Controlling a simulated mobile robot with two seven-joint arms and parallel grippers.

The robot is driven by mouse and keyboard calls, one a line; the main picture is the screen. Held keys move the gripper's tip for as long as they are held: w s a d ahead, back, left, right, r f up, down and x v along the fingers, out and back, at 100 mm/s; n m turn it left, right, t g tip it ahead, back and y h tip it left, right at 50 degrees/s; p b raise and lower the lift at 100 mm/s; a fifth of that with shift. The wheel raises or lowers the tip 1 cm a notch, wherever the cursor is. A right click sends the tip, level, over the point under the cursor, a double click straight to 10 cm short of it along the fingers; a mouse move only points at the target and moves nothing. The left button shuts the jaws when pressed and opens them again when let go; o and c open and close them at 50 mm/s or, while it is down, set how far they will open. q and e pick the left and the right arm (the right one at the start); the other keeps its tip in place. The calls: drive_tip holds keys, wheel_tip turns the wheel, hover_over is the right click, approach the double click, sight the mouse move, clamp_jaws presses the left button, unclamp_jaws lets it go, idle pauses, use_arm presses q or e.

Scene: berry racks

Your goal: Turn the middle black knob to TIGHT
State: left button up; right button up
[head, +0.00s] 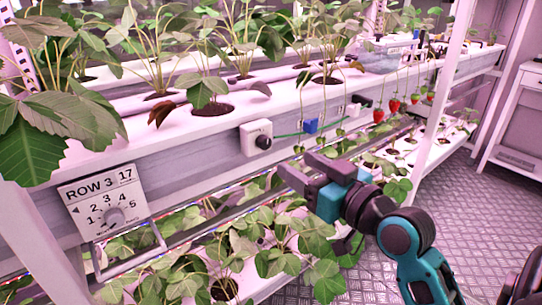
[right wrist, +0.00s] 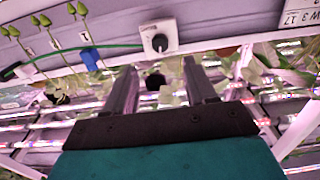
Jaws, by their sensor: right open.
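A black knob (head: 263,142) sits on a white box (head: 251,133) on the front face of the white planter rail. In the right wrist view the knob (right wrist: 159,43) lies just beyond the fingertips, roughly between the two fingers in the picture. Its pointer and any TIGHT lettering are too small to read. My right gripper (head: 296,169) is open and empty, in front of the rail and below and right of the knob, not touching it. It also shows in the right wrist view (right wrist: 160,66). My left gripper is not in view.
A ROW 3 dial plate (head: 98,201) with a grey knob is on the rail at left. A blue clip (head: 311,126) and a thin green line run right of the white box, near hanging strawberries (head: 378,115). Leafy plants fill the shelves above and below. The floor (head: 460,205) is clear.

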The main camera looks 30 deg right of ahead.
sight(267, 145)
drive_tip(key=w, duration=0.6)
drive_tip(key=w+b, duration=0.1)
drive_tip(key=w, duration=0.2)
drive_tip(key=shift+w+a, duration=0.1)
drive_tip(key=shift+a, duration=0.3)
drive_tip(key=shift+c, duration=0.2)
